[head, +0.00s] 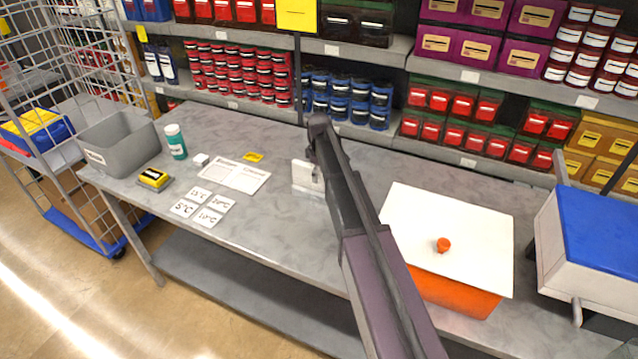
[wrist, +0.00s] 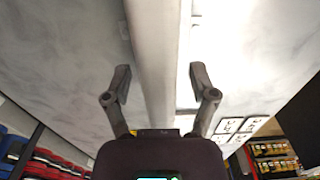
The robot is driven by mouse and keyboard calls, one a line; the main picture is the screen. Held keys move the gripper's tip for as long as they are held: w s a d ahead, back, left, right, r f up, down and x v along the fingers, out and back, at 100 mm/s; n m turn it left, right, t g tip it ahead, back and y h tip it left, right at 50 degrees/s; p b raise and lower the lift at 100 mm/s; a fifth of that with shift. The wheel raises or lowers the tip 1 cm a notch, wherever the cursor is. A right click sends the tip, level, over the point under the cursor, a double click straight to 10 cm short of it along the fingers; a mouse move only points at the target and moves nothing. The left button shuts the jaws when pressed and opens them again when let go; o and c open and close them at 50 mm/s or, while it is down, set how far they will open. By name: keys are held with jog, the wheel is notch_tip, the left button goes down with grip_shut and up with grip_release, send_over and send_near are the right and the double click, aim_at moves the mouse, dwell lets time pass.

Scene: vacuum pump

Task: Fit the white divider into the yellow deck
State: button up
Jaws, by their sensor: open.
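A white upright piece (head: 306,177), which looks like the white divider, stands on the grey table in the head view, partly hidden behind my arm. In the wrist view a pale upright band (wrist: 152,50) runs between my fingers; I cannot tell for sure that it is the divider. My gripper (wrist: 157,82) is open, with a finger on either side of the band and gaps to it. My arm hides the gripper's tips in the head view.
An orange box (head: 455,294) with a white lid (head: 450,220) and a blue-topped unit (head: 600,235) stand right. Stocked shelves rise behind the table.

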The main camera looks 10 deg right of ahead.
grip_shut()
jog(key=shift+r, duration=0.2)
dwell(0.3)
notch_tip(320, 180, up, 4)
jog(key=p, duration=0.4)
jog(key=shift+f, duration=0.15)
jog(key=s+d+p, duration=0.1)
jog(key=s, duration=1.5)
jog(key=shift+r, duration=0.45)
jog(key=shift+d+r, duration=0.1)
jog(key=shift+r, duration=0.05)
notch_tip(320, 180, up, 14)
jog(key=p, duration=1.4)
notch_tip(320, 180, down, 16)
jog(key=b, duration=1.6)
jog(key=shift+f, duration=0.2)
